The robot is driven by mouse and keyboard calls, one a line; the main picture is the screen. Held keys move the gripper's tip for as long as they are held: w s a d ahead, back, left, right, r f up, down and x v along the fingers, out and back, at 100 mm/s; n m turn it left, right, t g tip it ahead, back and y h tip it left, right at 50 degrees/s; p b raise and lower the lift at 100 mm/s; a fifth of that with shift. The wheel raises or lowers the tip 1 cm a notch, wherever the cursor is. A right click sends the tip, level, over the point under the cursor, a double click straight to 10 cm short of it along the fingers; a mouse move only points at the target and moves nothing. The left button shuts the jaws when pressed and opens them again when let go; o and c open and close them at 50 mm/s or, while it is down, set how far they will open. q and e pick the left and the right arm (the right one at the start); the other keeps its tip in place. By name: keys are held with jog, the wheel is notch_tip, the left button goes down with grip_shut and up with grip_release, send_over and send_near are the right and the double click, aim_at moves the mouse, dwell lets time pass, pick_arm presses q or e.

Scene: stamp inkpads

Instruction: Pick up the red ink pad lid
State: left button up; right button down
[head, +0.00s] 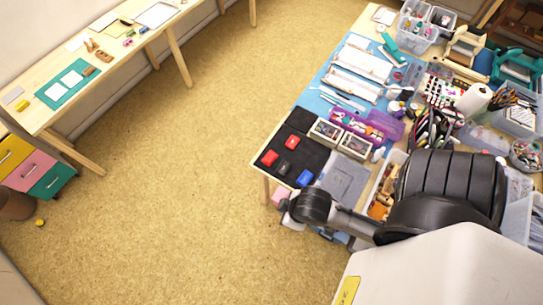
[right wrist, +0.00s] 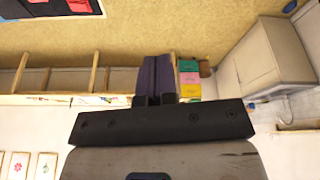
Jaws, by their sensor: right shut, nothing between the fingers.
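Two small red pieces lie on a black mat in the head view, one nearer the back (head: 292,142) and one at the mat's left edge (head: 269,157). I cannot tell which is the red ink pad lid. Red pieces also show at the top left of the right wrist view (right wrist: 79,6). My right gripper (right wrist: 156,62) is shut and empty, its fingers together and apart from the red pieces. In the head view my right arm is at the table's near corner, and its fingertips are not clear. My left gripper is out of view.
A black pad (head: 284,168) and a blue pad (head: 304,178) lie close to the red pieces on the black mat (head: 270,141). Two small framed boxes (head: 325,132) and a purple tray (head: 385,124) stand beyond. Craft supplies crowd the table's right side.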

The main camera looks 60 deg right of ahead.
jog(key=c, duration=1.8)
grip_release()
jog(key=o, duration=1.5)
jog(key=shift+w, duration=0.1)
